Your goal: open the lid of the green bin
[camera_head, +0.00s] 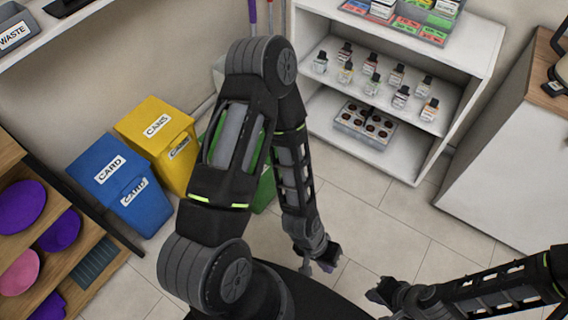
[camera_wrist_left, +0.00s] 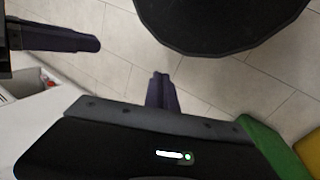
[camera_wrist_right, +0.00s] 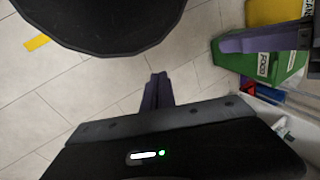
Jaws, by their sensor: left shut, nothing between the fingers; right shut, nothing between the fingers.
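The green bin is mostly hidden behind my left arm in the head view; a strip of its side (camera_head: 264,192) shows beside the arm. In the right wrist view the green bin (camera_wrist_right: 287,68) stands at the upper right with a white label, partly covered by my left gripper (camera_wrist_right: 228,43). A green part (camera_wrist_left: 265,143) shows at the lower right of the left wrist view. I cannot tell how its lid stands. My left gripper (camera_head: 330,264) is shut and empty, low above the floor. My right gripper (camera_head: 376,296) is shut and empty, right of it.
A yellow bin (camera_head: 146,123) and a blue bin (camera_head: 138,207) stand left of my left arm. A white shelf unit (camera_head: 400,155) with bottles and a tray is behind. A wooden shelf (camera_head: 88,238) is at the left. Tiled floor (camera_head: 385,235) between is clear.

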